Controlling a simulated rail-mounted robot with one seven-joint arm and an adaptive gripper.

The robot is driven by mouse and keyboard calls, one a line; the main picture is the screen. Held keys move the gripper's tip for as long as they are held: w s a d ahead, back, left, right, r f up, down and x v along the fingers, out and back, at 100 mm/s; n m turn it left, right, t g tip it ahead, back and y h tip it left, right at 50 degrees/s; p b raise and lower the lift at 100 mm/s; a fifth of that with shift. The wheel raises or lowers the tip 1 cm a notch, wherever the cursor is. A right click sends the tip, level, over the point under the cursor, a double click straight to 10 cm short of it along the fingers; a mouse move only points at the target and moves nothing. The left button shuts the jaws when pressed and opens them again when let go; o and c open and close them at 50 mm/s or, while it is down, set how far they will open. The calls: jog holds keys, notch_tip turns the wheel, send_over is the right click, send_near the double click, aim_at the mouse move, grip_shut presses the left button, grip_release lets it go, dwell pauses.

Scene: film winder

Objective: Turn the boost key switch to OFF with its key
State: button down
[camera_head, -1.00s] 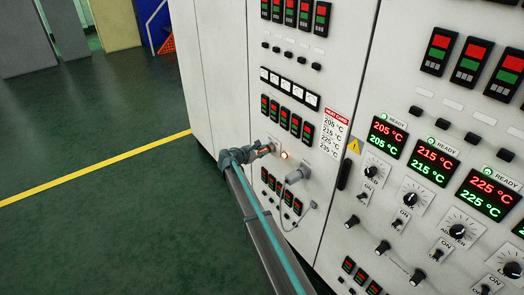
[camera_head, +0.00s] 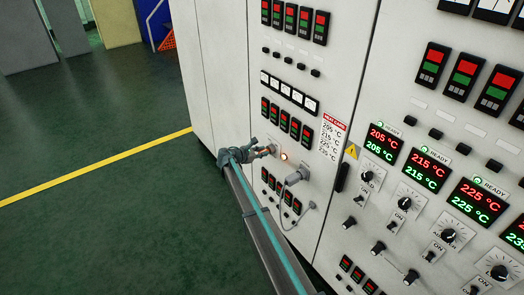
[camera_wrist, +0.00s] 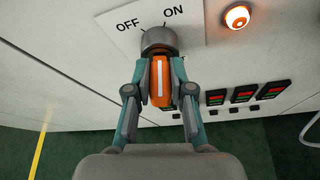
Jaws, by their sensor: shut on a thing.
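The boost key switch (camera_wrist: 158,38) is a grey round barrel on a white plate marked OFF on the left and ON on the right, seen in the wrist view. The orange key (camera_wrist: 160,82) with a white stripe sits in the barrel. My gripper (camera_wrist: 160,75) is shut on the key, one finger on each side. The key looks nearly upright in this view; which mark the switch points at is hard to tell. In the head view my gripper (camera_head: 264,151) is at the panel, and the key is too small there to read.
An orange lamp (camera_wrist: 237,17) glows right of the switch plate. A grey plug with a cable (camera_head: 297,176) sticks out of the panel just right of my gripper. Red and green displays (camera_wrist: 243,93) lie below. The floor to the left is free.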

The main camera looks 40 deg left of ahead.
jog(key=shift+a+r+n+h+p, duration=0.15)
jog(key=shift+n+h+p, duration=0.25)
jog(key=shift+p, duration=1)
jog(key=shift+a+n+g+h+p, duration=0.15)
jog(key=shift+n+g+h+p, duration=0.25)
jog(key=shift+n+p, duration=1)
jog(key=shift+w+a+f+h+p, duration=0.15)
jog(key=shift+f+h+p, duration=0.1)
jog(key=shift+h+p, duration=0.25)
jog(key=shift+b, duration=1.7)
jog(key=shift+r+n+b, duration=0.1)
jog(key=shift+n+b, duration=0.2)
